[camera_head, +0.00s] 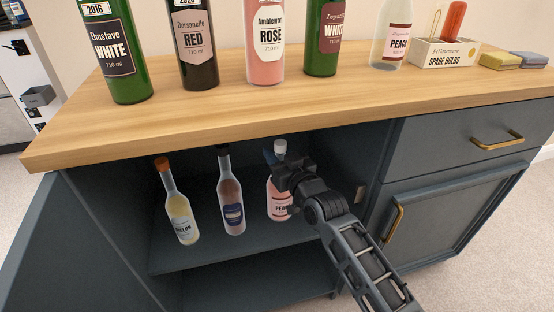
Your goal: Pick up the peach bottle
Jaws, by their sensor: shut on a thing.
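A peach bottle (279,203) with a pink label reading "PEA…" and a white cap stands at the right of the open cabinet's upper shelf. My gripper (281,165) reaches in from the lower right and is shut on this bottle at its neck and shoulder. My gripper hides much of the bottle's upper part and right side. I cannot tell whether its base touches the shelf. Another bottle labelled "PEACH" (397,42), clear with a pale label, stands on the countertop above.
A yellowish bottle (180,217) with an orange cap and a brownish bottle (231,196) stand left on the same shelf. The wooden countertop (200,110) overhangs them and bears several wine bottles, a spare bulbs box (444,54) and sponges (500,60). The cabinet door (62,255) is open at left.

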